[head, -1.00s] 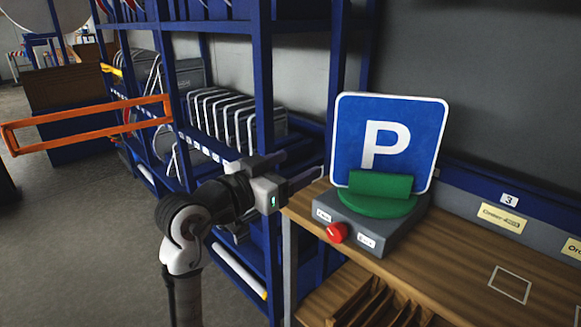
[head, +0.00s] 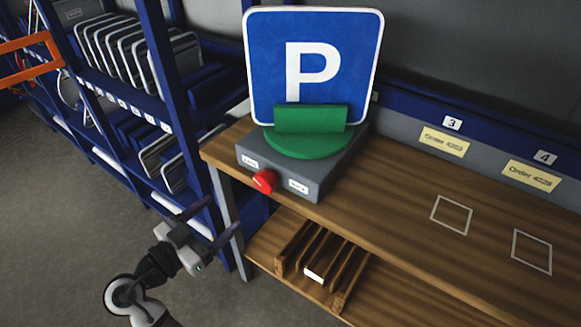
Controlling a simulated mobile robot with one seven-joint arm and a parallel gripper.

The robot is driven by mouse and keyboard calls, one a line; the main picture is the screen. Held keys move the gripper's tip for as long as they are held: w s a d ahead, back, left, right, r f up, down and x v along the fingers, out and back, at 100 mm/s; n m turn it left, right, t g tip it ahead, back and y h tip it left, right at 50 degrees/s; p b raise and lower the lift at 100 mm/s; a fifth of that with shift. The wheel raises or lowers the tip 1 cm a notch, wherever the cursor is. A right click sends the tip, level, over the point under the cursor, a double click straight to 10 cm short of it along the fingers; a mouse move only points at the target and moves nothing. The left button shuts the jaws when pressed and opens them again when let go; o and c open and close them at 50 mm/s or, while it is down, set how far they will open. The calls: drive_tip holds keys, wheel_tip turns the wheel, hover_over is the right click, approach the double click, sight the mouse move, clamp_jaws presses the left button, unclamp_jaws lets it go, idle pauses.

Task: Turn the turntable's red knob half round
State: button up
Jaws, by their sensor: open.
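The red knob (head: 264,181) is on the front face of the turntable's grey base (head: 318,170), between two small white labels. The green turntable (head: 300,143) sits on top of the base, and its green holder carries a blue parking sign (head: 345,98) with a white P, facing me. My gripper (head: 210,221) is open and empty. In the picture it is below and to the left of the knob, off the bench's left end and apart from the knob. Nothing hides the knob.
The wooden bench (head: 400,208) has free room right of the turntable, with white outlined squares. A slotted wooden rack (head: 322,262) stands on the lower shelf. A blue shelving unit (head: 160,60) with sign blanks is at left. Open floor (head: 60,230) lies at lower left.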

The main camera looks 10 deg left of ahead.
sight(261, 186)
drive_tip(key=p+x, duration=0.1)
drive_tip(key=x, duration=0.3)
drive_tip(key=p+x, duration=0.2)
drive_tip(key=x, duration=0.2)
drive_tip(key=p+x, duration=0.1)
drive_tip(key=x, duration=0.3)
drive_tip(key=shift+s+d+f+p, duration=0.15)
drive_tip(key=shift+d+f+p, duration=0.15)
drive_tip(key=shift+x, duration=0.8)
drive_tip(key=shift+f, duration=0.15)
drive_tip(key=shift+c, duration=0.3)
drive_tip(key=c, duration=0.9)
